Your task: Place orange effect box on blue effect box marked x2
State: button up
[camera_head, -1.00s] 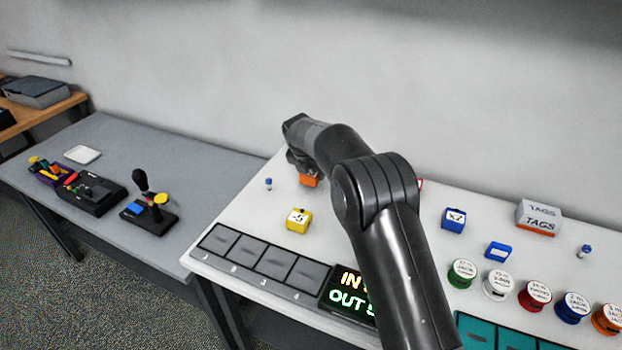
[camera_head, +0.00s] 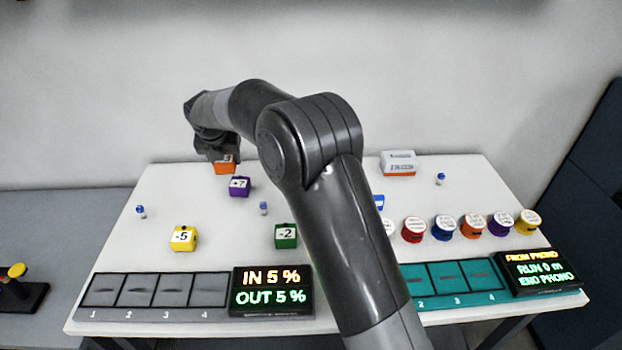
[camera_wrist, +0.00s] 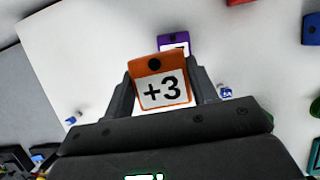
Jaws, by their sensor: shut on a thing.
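The orange effect box marked +3 (camera_wrist: 162,84) is between the two fingers of my gripper (camera_wrist: 163,95) in the wrist view. In the head view my gripper (camera_head: 222,156) is at the table's back left, with the orange box (camera_head: 225,168) showing under it. I cannot tell its height above the table. The x2 marking is not visible now; my arm covers part of the table in the head view. A blue box (camera_wrist: 312,28) is cut by the right edge of the wrist view, its marking unreadable.
A purple box (camera_head: 240,187) is close to the held box. A yellow box (camera_head: 183,238) and a green box (camera_head: 286,236) stand nearer the front. A grey tags box (camera_head: 398,162) stands at the back right, with several round spools (camera_head: 444,228) in front.

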jog(key=s+d+r+m+h, duration=0.1)
jog(key=s+d+r+m, duration=0.1)
jog(key=d, duration=1.8)
jog(key=s+d+r+m+h, duration=0.1)
jog(key=s+d+r+m, duration=0.15)
jog(key=d, duration=1.75)
jog(key=w+a+f, duration=0.1)
jog(key=a+f, duration=0.1)
jog(key=a, duration=0.1)
jog(key=w+a+f, duration=0.2)
jog(key=a+f, duration=0.1)
jog(key=w+a+f, duration=0.2)
jog(key=a, duration=0.2)
jog(key=shift+f, duration=2.3)
jog(key=o, duration=1)
jog(key=shift+f, duration=0.15)
jog(key=shift+o, duration=0.2)
